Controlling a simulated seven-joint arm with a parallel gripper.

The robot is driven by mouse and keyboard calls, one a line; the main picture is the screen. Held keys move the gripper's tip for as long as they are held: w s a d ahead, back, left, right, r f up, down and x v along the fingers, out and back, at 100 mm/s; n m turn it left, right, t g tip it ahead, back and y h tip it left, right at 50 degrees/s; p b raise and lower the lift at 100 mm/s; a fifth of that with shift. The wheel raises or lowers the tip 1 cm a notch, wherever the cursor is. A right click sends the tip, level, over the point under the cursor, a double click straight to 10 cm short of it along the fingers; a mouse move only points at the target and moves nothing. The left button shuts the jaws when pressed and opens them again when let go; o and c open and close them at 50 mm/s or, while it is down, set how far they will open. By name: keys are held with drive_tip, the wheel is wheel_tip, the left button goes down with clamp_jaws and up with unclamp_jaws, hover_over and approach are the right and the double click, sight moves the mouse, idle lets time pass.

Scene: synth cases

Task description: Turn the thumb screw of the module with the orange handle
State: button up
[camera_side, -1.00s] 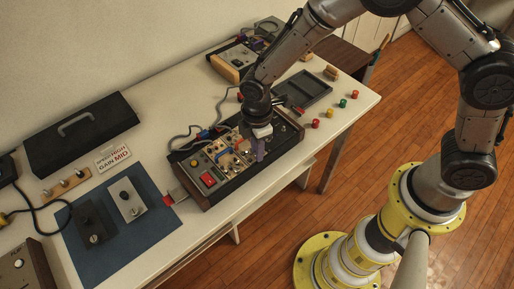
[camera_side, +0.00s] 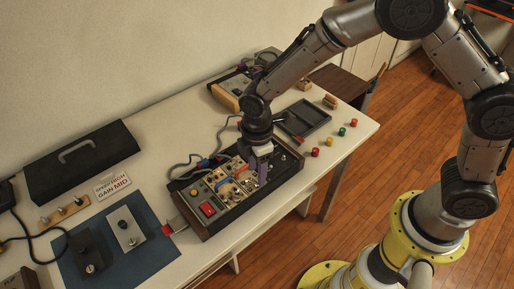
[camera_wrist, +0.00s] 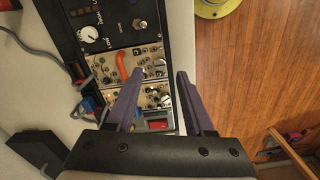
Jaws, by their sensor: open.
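The module with the orange handle (camera_wrist: 121,65) sits in a row of modules in the rack. Its panel has small silver fittings (camera_wrist: 158,64) to the right of the handle. I cannot tell clearly which of them is the thumb screw. My gripper (camera_wrist: 160,76) is open, with its two purple fingers apart over the right part of the modules; nothing shows held between them. In the side view, my gripper (camera_side: 263,174) points down over the rack, and its fingers hide part of the panels. I cannot tell whether a fingertip touches anything.
A neighbouring module has a blue handle (camera_side: 227,183); another has a red switch (camera_side: 207,209). A black panel with a white knob (camera_wrist: 89,34) adjoins. Grey cables (camera_side: 196,158) run behind the rack. A dark tray (camera_side: 306,119) and several coloured caps (camera_side: 342,131) lie behind right.

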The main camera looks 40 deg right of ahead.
wheel_tip(320, 180, up, 10)
idle(0.3)
drive_tip(key=shift+f, duration=0.1)
drive_tip(key=s+d+r+m+t, duration=0.2)
drive_tip(key=d+r, duration=0.4)
drive_tip(key=r, duration=0.1)
drive_tip(key=s+d+r+m+t, duration=0.2)
drive_tip(key=d+r, duration=0.3)
drive_tip(key=r, duration=0.2)
drive_tip(key=s+d+r+m+t, duration=0.25)
drive_tip(key=s+d+m, duration=0.3)
drive_tip(key=s, duration=0.35)
drive_tip(key=s+d+f+m, duration=0.2)
drive_tip(key=s+f+m, duration=0.1)
drive_tip(key=s+m, duration=0.2)
drive_tip(key=shift+s+f+m+g, duration=0.35)
drive_tip(key=shift+s+g, duration=0.1)
drive_tip(key=shift+s, duration=0.8)
